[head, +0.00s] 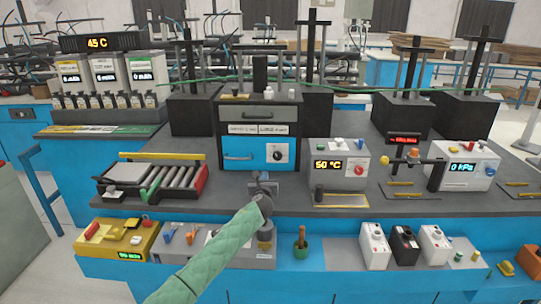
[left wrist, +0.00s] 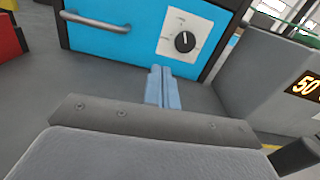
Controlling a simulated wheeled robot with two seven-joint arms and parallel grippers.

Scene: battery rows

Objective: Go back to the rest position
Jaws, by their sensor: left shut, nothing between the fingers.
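My left gripper (head: 264,180) is over the dark grey bench top in the middle of the head view, with my green-sleeved arm coming up from below. In the left wrist view its two light-blue fingers (left wrist: 162,88) are together, with nothing between them. They point at the lower front of the cabinet with the blue drawer panel (head: 238,154); in the wrist view this panel (left wrist: 100,38) and its dark knob (left wrist: 185,41) are just beyond the fingertips. I cannot tell the exact gap. My right gripper is in neither view.
A roller conveyor (head: 172,178) is on the left. A grey unit reading 50 °C (head: 339,164) and a pressure unit reading 0 kPa (head: 464,165) are on the right.

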